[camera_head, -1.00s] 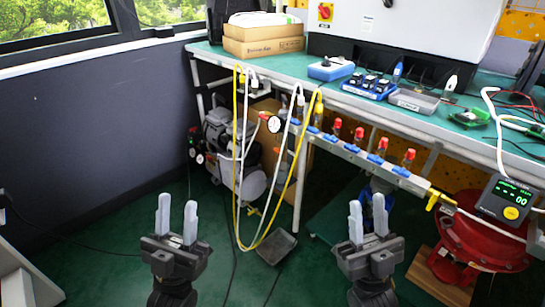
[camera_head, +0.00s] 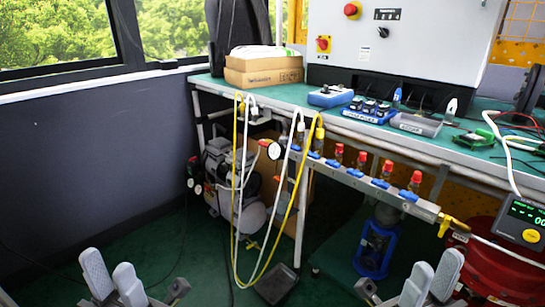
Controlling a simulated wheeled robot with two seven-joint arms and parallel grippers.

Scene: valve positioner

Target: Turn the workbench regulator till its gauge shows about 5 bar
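The workbench regulator appears to be the small fitting with a round white-faced gauge (camera_head: 274,150) under the bench's front edge, left of the valve manifold. White and yellow hoses hang close by it. The gauge is too small to read, and the knob cannot be made out clearly. My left gripper (camera_head: 113,277) is at the lower left, open and empty, well apart from the regulator. My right gripper (camera_head: 431,281) is at the lower right, open and empty, below the manifold and also apart from the regulator.
The green workbench (camera_head: 215,84) carries boxes, blue devices and a grey tray. A manifold (camera_head: 345,177) with several red-capped blue valves runs along its front. A compressor (camera_head: 222,165) stands underneath. Looped hoses (camera_head: 236,200) hang in front. The floor at left centre is clear.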

